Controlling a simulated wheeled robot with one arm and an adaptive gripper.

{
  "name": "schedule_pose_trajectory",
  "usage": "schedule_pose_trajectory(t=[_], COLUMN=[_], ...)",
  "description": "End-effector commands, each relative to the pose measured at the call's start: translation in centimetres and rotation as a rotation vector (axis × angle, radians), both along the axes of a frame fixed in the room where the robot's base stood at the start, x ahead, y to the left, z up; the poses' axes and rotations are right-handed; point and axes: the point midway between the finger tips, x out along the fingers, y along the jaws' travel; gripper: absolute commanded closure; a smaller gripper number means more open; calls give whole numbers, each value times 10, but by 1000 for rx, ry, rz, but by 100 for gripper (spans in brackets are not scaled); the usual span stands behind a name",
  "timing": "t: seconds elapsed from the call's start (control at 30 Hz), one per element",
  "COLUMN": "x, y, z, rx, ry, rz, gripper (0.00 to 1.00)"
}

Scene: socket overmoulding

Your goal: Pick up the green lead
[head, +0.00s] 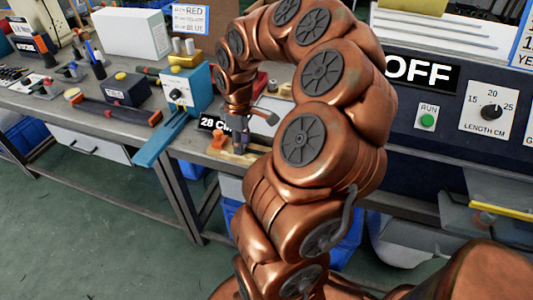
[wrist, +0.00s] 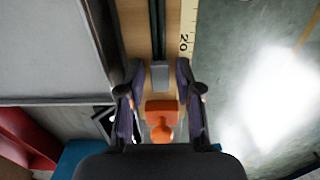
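My gripper (wrist: 160,68) is open in the wrist view, its two dark fingers on either side of a small grey block (wrist: 160,76) and an orange piece (wrist: 161,113). I cannot tell whether the fingers touch either. A narrow dark strip (wrist: 157,28) runs from the grey block up the picture along a wooden board (wrist: 174,22). It looks nearly black, and I cannot tell whether it is the green lead. No clearly green lead shows in either view. In the head view my gripper (head: 240,147) points down at the bench's front edge, over the small wooden board.
A ruler marked 20 (wrist: 186,35) lies along the board. In the head view a blue machine (head: 184,93) and a "28 CM" sign (head: 212,122) stand left of my gripper. A large machine with an OFF display (head: 418,70) stands at the right. Tools crowd the left bench.

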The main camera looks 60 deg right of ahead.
Motion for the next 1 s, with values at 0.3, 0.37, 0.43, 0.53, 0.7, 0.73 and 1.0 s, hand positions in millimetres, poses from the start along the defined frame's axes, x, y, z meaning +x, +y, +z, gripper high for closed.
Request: schedule_pose_trajectory(t=[0.3, 0.37, 0.43, 0.53, 0.7, 0.73, 1.0], x=[0, 0, 0, 0, 0, 0, 0], y=[0, 0, 0, 0, 0, 0, -1], z=[0, 0, 0, 0, 2, 3, 23], rx=[0, 0, 0, 0, 0, 0, -2], ry=[0, 0, 0, 0, 0, 0, 0], rz=[0, 0, 0, 0, 0, 0, -1], gripper=[100, 100, 100, 100, 100, 100, 100])
